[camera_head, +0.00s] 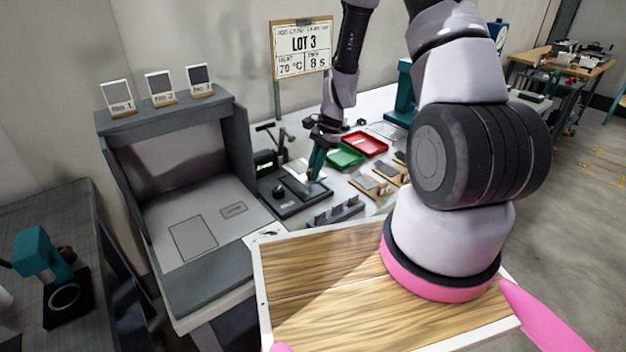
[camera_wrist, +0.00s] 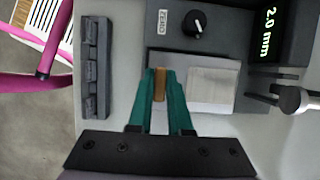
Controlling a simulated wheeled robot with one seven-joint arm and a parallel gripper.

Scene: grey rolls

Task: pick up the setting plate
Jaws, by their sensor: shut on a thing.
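My gripper (camera_wrist: 160,75) has teal fingers and is shut on a narrow tan piece (camera_wrist: 159,86), which looks like the grip of the setting plate. A pale metal plate (camera_wrist: 213,88) lies flat just right of the fingers, on the dark gauge. The fingers hide where the tan piece and this plate meet. In the head view my gripper (camera_head: 317,163) is low over the dark gauge (camera_head: 290,208), and the plate is too small there to make out clearly.
The gauge has a ZERO knob (camera_wrist: 194,24) and a display (camera_wrist: 267,35) reading 2.0 mm. A dark slotted rack (camera_wrist: 94,68) stands to the left. A green tray (camera_head: 345,156), a red tray (camera_head: 366,144) and wood-based plates (camera_head: 372,184) are on the bench. A grey booth (camera_head: 180,150) stands left.

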